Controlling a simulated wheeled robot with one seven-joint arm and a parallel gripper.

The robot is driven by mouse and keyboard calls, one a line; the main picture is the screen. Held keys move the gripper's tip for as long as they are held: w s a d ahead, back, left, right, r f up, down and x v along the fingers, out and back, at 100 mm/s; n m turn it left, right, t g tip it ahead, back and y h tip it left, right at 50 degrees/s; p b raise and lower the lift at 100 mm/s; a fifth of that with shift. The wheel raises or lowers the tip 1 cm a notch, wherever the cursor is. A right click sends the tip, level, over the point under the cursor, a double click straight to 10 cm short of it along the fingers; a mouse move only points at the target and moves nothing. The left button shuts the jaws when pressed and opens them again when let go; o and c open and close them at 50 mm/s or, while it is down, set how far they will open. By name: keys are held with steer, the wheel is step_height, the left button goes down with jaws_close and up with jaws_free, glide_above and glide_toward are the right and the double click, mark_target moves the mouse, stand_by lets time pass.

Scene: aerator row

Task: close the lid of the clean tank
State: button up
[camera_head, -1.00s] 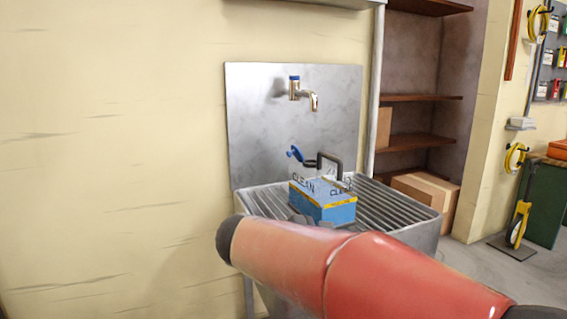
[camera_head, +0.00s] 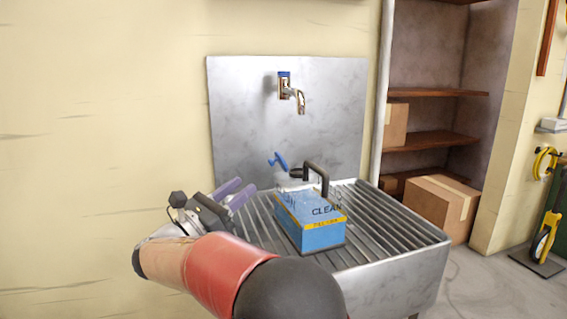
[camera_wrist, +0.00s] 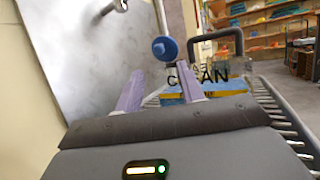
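The clean tank (camera_head: 322,236) is a blue box with a yellow band, the word CLEAN and a black handle; it stands on the ribbed sink top. Its round blue lid (camera_head: 278,162) stands raised and tilted at the back left, beside a dark ring-shaped neck (camera_head: 298,173). My gripper (camera_head: 236,191) is left of the tank, its two purple fingers apart and empty. In the wrist view, the lid (camera_wrist: 164,48) shows just beyond and between the fingertips, apart from them, with the tank (camera_wrist: 205,82) behind to the right.
A metal backsplash (camera_head: 240,110) with a brass tap (camera_head: 292,92) rises behind the tank. The ribbed sink top (camera_head: 385,225) is clear to the right of the tank. A grey pipe (camera_head: 382,90) and shelves with cardboard boxes (camera_head: 430,205) stand further right.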

steer(key=x, duration=0.8)
steer(key=shift+b, duration=0.3)
steer(key=shift+w, duration=0.1)
steer(key=shift+c, duration=0.4)
jaws_close()
